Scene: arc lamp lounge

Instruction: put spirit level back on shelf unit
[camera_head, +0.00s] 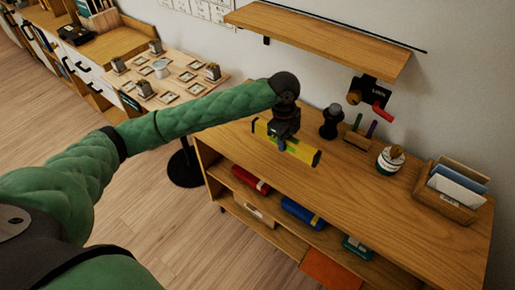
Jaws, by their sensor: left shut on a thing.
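My left arm reaches in from the left, and its gripper (283,138) is shut on a yellow spirit level (302,151) with black ends. The level is over the left part of the top of the wooden shelf unit (340,187); I cannot tell whether it touches the surface. The gripper covers the middle of the level. The unit has open shelves below its top. My right gripper does not show.
A dark pepper-mill-like item (331,121), a small pen holder (358,138), a white pot (390,160) and a wooden letter holder (447,194) stand along the unit's back. A wall shelf (325,40) hangs above. The unit's front middle top is clear.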

